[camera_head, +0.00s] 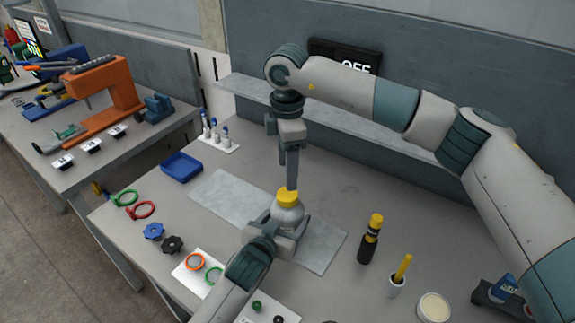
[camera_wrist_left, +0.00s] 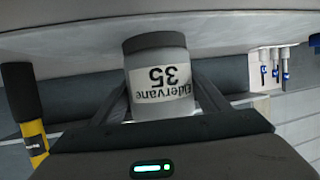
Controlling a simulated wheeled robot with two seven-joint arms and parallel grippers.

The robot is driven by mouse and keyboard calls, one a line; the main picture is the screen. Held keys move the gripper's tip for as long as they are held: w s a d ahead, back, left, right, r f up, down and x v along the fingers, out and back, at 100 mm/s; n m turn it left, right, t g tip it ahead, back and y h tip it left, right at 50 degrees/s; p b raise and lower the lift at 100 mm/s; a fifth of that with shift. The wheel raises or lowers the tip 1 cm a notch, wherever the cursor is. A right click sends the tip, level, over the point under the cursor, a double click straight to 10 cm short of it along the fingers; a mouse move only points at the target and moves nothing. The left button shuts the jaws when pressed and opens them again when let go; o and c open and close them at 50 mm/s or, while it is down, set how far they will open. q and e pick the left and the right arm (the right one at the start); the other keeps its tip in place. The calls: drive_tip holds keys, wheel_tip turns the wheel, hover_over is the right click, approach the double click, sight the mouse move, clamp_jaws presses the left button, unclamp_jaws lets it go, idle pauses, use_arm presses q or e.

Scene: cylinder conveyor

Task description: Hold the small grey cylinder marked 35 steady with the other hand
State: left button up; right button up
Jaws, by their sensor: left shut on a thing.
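The small grey cylinder (camera_head: 287,214) with a yellow top (camera_head: 288,197) stands near the middle of the bench.
A grey plate (camera_head: 232,197) lies around the cylinder's spot. A blue tray (camera_head: 181,168) and a tube rack (camera_head: 217,140) sit at back left. Rings and knobs lie at left.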

sight(287, 194)
drive_tip(key=shift+f, duration=0.1)
idle(0.4)
drive_tip(key=shift+f, duration=3.9)
drive_tip(key=shift+c, duration=0.6)
drive_tip(key=c, duration=1)
drive_tip(key=shift+o, duration=0.2)
